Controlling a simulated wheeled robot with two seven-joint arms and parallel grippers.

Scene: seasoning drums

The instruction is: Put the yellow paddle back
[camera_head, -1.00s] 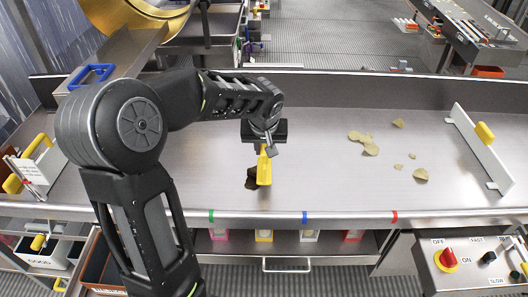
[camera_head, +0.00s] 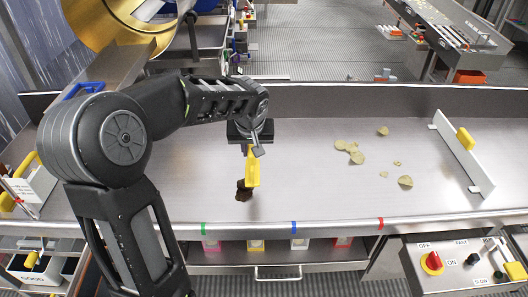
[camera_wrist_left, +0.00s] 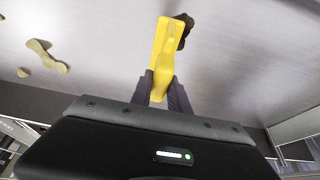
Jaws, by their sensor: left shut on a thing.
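The yellow paddle (camera_head: 252,168) hangs from my left gripper (camera_head: 249,147) over the steel tray table, left of its middle. My left gripper is shut on it. In the left wrist view the paddle (camera_wrist_left: 164,58) sits between the two dark fingers (camera_wrist_left: 163,90) and points away from the palm. A dark brown lump (camera_head: 243,190) lies at the paddle's lower end; it also shows in the left wrist view (camera_wrist_left: 183,30). I cannot tell whether paddle and lump touch. My right gripper is not in view.
Several pale chips (camera_head: 355,153) lie on the table right of the paddle. A white divider with a yellow handle (camera_head: 465,138) stands at the right. A white holder with yellow handles (camera_head: 30,182) is at the far left. A control box (camera_head: 455,262) sits front right.

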